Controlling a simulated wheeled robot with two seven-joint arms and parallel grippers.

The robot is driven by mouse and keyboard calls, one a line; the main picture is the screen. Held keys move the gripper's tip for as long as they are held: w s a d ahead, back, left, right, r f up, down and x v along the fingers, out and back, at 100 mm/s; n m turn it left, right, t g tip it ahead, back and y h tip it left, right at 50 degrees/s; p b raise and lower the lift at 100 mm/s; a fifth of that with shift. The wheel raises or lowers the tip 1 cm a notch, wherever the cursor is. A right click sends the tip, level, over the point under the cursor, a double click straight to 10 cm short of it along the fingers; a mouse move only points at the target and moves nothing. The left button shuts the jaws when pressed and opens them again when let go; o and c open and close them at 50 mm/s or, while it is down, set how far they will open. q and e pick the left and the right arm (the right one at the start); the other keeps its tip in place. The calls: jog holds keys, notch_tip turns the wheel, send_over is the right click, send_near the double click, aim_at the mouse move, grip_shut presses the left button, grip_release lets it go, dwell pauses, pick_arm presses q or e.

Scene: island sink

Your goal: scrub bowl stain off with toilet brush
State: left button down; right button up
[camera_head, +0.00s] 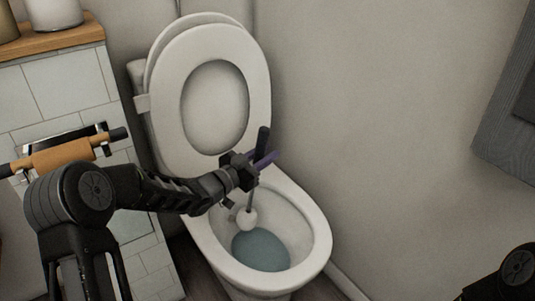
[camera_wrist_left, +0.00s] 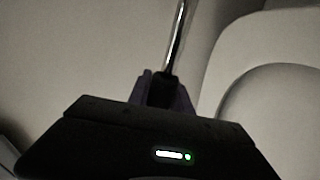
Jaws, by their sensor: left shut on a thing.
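The toilet (camera_head: 311,222) stands with its lid and seat raised, and blue-grey water (camera_head: 260,250) lies in the bowl. My left gripper (camera_head: 262,161) is above the back part of the bowl, shut on the toilet brush's dark handle (camera_head: 263,139). The brush hangs down nearly upright, its round pale head (camera_head: 246,219) inside the bowl just above or at the water's edge; I cannot tell whether it touches the wall. In the left wrist view the brush's metal shaft (camera_wrist_left: 179,38) rises from between the fingers. No stain can be made out. My right gripper is out of view.
The raised seat (camera_head: 169,92) stands behind the gripper.

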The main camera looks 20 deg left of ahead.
pick_arm(q)
jog(key=shift+a, duration=0.1)
jog(key=shift+s+a+r+p, duration=0.3)
jog(key=shift+s+a+p, duration=0.15)
jog(key=shift+s+a, duration=0.4)
jog(key=shift+w+a, duration=0.15)
jog(key=shift+s+a+r+p, duration=0.35)
jog(key=shift+s+a+p, duration=0.15)
jog(key=shift+s+a, duration=0.4)
jog(key=shift+a, duration=0.1)
